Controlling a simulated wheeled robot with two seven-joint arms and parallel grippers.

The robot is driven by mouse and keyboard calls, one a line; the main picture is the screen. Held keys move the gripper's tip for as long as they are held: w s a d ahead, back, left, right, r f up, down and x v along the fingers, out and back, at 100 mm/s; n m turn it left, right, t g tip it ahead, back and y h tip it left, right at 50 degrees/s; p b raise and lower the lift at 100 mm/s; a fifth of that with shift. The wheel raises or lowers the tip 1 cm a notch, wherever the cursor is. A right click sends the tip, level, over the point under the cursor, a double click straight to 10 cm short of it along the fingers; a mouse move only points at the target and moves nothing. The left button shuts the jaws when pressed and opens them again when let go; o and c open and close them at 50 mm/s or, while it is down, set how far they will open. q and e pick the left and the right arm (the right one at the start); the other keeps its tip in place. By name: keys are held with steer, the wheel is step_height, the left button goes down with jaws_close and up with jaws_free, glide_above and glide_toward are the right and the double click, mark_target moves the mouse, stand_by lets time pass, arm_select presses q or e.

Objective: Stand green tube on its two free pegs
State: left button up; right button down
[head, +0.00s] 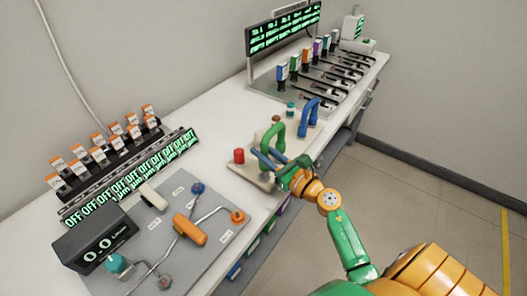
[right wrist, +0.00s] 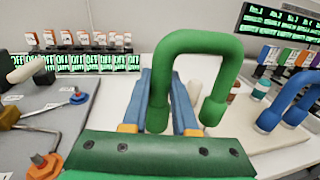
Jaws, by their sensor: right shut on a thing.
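The green tube (head: 276,134) is an upside-down U, upright above the pale board (head: 243,173). My right gripper (head: 268,156) is shut on one leg of it; in the right wrist view the green tube (right wrist: 200,42) has its left leg between the blue fingers (right wrist: 165,100) and its other leg hanging to the right. I cannot tell whether the leg ends touch anything. My left gripper is out of view.
A blue tube (head: 309,109) stands to the right, near a small teal-topped bottle (head: 290,108). A valve panel (head: 180,225) lies at front left. Slider units and a display (head: 284,27) stand at the back right.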

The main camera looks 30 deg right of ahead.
steer(key=shift+f+b, duration=1.75)
steer(key=shift+b, duration=0.05)
steer(key=c, duration=0.6)
jaws_free()
steer(key=s+b, duration=0.1)
steer(key=s, duration=0.2)
steer(key=s+d+b, duration=0.1)
steer(key=s, duration=0.3)
steer(key=shift+d, duration=0.2)
